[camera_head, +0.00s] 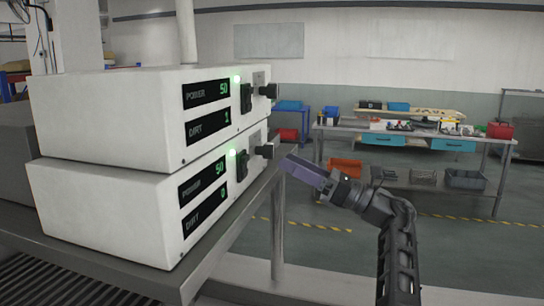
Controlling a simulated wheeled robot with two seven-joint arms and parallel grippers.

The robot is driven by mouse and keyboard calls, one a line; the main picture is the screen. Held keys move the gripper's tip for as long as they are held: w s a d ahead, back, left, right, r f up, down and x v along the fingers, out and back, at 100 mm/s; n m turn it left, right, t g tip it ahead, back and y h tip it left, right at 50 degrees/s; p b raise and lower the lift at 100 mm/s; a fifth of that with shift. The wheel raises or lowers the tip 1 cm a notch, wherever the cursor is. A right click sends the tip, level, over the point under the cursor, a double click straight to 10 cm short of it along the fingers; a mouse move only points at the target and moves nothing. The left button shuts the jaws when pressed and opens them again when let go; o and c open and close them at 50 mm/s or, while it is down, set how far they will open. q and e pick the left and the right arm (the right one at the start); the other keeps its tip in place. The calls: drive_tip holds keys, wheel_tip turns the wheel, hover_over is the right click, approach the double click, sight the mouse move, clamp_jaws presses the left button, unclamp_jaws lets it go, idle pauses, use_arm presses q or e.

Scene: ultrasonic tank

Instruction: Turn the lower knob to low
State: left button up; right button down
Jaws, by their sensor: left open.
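Two white control units are stacked on a metal bench at the left. The lower unit (110,205) has a dark lower knob (265,151) sticking out of its front panel at the right. Its display (203,194) reads POWER 50 and what looks like DIRT 0, with a green light lit above. My left gripper (287,165) is open and empty, just right of and slightly below the lower knob, seemingly apart from it. The knob's pointer setting is too small to read. My right gripper is not in view.
The upper unit (110,110) has its own knob (269,90) above the lower one; its display reads POWER 50, DIRT 1. The metal bench edge (235,235) runs below the units. A worktable (400,133) with bins stands farther back. Open floor lies between.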

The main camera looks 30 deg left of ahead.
sight(273, 152)
use_arm(q)
drive_tip(key=shift+a+r+b, duration=0.1)
drive_tip(key=shift+a+b, duration=0.4)
drive_tip(key=x, duration=0.5)
drive_tip(key=shift+d+r, duration=0.1)
drive_tip(key=shift+r, duration=0.05)
clamp_jaws()
